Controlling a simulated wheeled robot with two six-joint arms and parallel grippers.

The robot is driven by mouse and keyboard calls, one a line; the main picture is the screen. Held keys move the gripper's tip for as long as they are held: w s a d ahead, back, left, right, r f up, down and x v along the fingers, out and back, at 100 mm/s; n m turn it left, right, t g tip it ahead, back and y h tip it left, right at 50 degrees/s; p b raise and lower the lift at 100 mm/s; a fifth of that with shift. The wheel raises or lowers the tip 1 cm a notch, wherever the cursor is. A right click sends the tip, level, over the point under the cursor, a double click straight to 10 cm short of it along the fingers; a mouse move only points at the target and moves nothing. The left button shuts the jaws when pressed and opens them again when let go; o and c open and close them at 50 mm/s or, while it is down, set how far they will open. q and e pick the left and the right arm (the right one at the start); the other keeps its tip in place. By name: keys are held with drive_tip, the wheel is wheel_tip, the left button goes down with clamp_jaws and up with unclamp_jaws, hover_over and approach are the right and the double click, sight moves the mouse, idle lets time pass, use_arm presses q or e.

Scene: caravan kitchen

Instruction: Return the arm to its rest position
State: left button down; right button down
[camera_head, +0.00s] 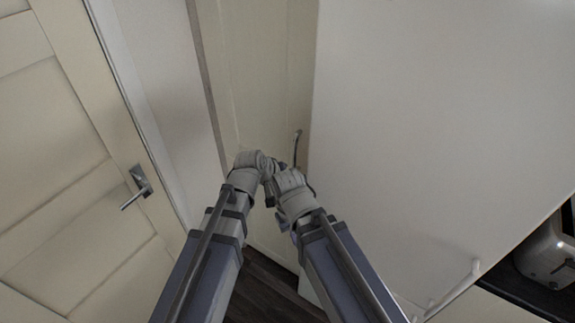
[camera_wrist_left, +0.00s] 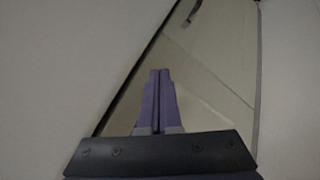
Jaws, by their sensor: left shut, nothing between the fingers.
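My left arm (camera_head: 213,245) comes in from the lower left and my right arm (camera_head: 342,262) from the lower right. Their grey wrists meet near the middle of the head view, close together; I cannot tell if they touch. In the left wrist view my left gripper (camera_wrist_left: 160,72) is shut and empty, its two purple fingers side by side. It points toward a pale panel with dark edges (camera_wrist_left: 205,75). In the head view the fingers of both grippers are hidden behind the wrists.
A cream door (camera_head: 70,190) with a metal lever handle (camera_head: 138,187) stands at the left. A tall cream panel (camera_head: 255,80) with a slim handle (camera_head: 297,146) lies beyond my wrists. A large white panel (camera_head: 430,120) fills the right. A toaster-like appliance (camera_head: 548,250) sits at the right edge. Dark floor (camera_head: 262,290) shows below.

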use_arm(q)
drive_tip(key=shift+f, duration=0.1)
drive_tip(key=s+a+f+g+y, duration=0.25)
drive_tip(key=s+a, duration=0.35)
drive_tip(key=a, duration=0.5)
drive_tip(key=s+a+f+g+y, duration=0.25)
drive_tip(key=s+a, duration=0.35)
drive_tip(key=a, duration=0.4)
drive_tip(key=s+d+f+m+b, duration=0.1)
drive_tip(key=s+d+m, duration=0.1)
drive_tip(key=d, duration=0.3)
drive_tip(key=s+d+f+m+y+b, duration=0.1)
drive_tip(key=s+d+m+b, duration=0.1)
drive_tip(key=d, duration=0.3)
drive_tip(key=shift+s+d+f+g, duration=0.25)
drive_tip(key=shift+s+g, duration=0.05)
drive_tip(key=shift+s, duration=0.3)
